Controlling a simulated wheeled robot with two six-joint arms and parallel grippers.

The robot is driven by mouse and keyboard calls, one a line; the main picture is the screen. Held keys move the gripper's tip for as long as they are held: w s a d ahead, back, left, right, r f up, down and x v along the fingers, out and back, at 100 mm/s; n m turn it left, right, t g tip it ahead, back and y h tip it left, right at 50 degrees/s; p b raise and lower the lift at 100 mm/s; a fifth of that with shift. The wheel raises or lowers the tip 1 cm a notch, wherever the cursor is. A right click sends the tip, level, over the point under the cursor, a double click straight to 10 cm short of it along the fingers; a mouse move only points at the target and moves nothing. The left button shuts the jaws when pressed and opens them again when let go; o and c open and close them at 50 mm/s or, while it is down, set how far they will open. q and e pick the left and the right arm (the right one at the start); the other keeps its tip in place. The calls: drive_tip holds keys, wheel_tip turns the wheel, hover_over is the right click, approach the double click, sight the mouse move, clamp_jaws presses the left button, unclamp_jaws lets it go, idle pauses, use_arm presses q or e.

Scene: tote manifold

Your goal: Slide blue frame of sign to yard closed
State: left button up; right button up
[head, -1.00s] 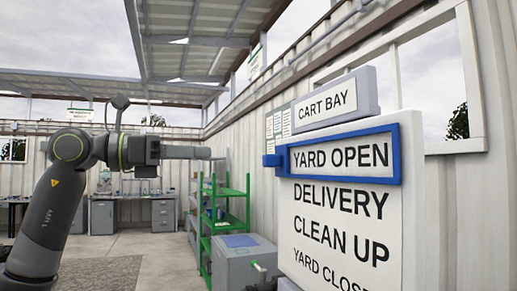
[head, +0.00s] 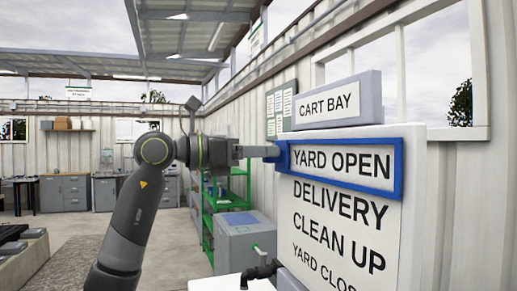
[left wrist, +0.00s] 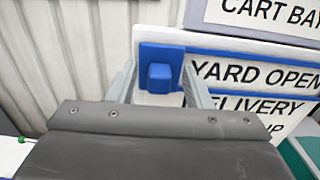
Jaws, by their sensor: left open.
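The white sign board (head: 330,237) lists YARD OPEN, DELIVERY, CLEAN UP and YARD CLOSED from top to bottom. The blue frame (head: 397,170) surrounds the YARD OPEN line. Its blue tab (head: 282,155) sticks out at the left edge, and shows as a square knob (left wrist: 160,76) in the left wrist view. My left gripper (head: 262,152) is at this tab. In the left wrist view its fingers (left wrist: 160,85) are apart, one on each side of the knob, and I cannot tell whether they touch it. My right gripper is not in view.
A CART BAY box (head: 338,101) sits on top of the sign. A grey cabinet (head: 243,243) and a green shelf (head: 208,215) stand behind on the left. A dark tap-like fitting (head: 262,272) is below the sign. The corrugated wall (head: 460,220) is behind the sign.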

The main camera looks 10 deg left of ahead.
use_arm(q)
clamp_jaws()
wheel_tip(320, 180, down, 18)
drive_tip(key=b, duration=1.2)
drive_tip(key=shift+r, duration=0.15)
unclamp_jaws()
drive_tip(key=shift+a, duration=0.1)
